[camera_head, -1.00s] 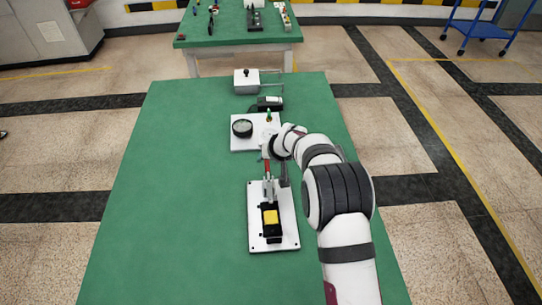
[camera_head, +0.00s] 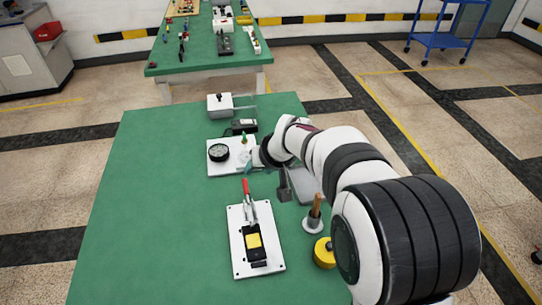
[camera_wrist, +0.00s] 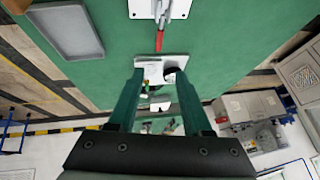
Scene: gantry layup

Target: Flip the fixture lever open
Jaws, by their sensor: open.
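The fixture is a white plate (camera_head: 271,262) with a black block topped by a yellow patch (camera_head: 253,240). Its metal lever has a red handle (camera_head: 246,186) that reaches past the plate's far edge. The red handle (camera_wrist: 160,41) also shows in the wrist view, with part of the white plate (camera_wrist: 146,9) at the top edge. My gripper (camera_head: 250,168) is just beyond the handle's far end in the head view. In the wrist view my gripper's green fingers (camera_wrist: 160,75) are spread wide, with nothing held and the handle ahead of the tips.
A white box (camera_head: 220,104) is farther back. A grey tray (camera_head: 305,186), wooden-handled tool (camera_head: 315,207) and yellow cylinder (camera_head: 324,252) lie right. The table's left side is clear.

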